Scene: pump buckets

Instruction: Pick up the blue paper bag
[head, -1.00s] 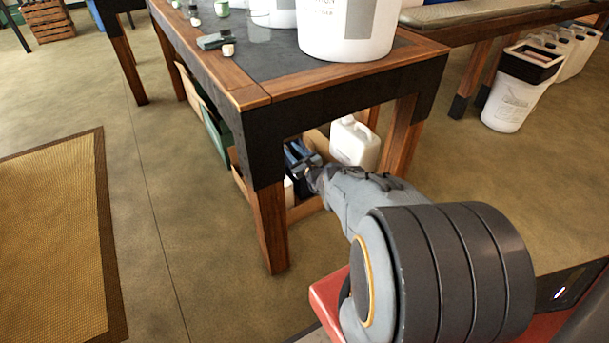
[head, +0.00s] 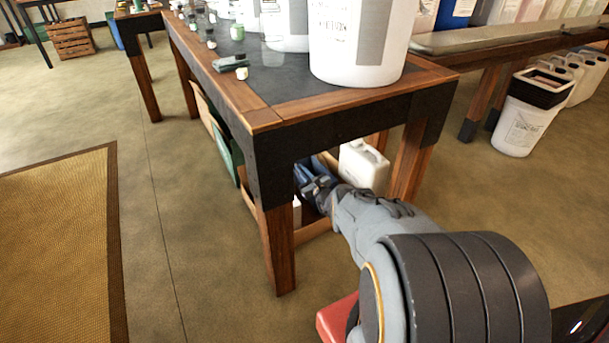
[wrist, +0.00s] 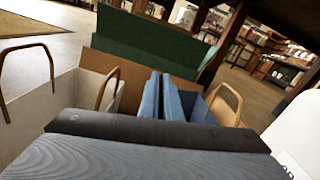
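The blue paper bag (head: 302,174) is under the near end of the table, partly hidden by my gripper and the table frame. In the wrist view, its blue panels (wrist: 150,100) stand upright at the middle, with a tan loop handle (wrist: 232,100) beside them. My gripper (head: 318,188) is under the table, at or very close to the bag. A dark bar and grey ribbed surface, seemingly part of my gripper, fill the bottom of the wrist view. The fingertips cannot be made out, nor whether they touch or hold the bag.
The wooden table (head: 262,115) has a leg just left of my gripper and its frame above. A white jug (head: 362,166) stands to the right, and a white bag (wrist: 40,115) to the left in the wrist view. A green box (wrist: 150,40) is behind.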

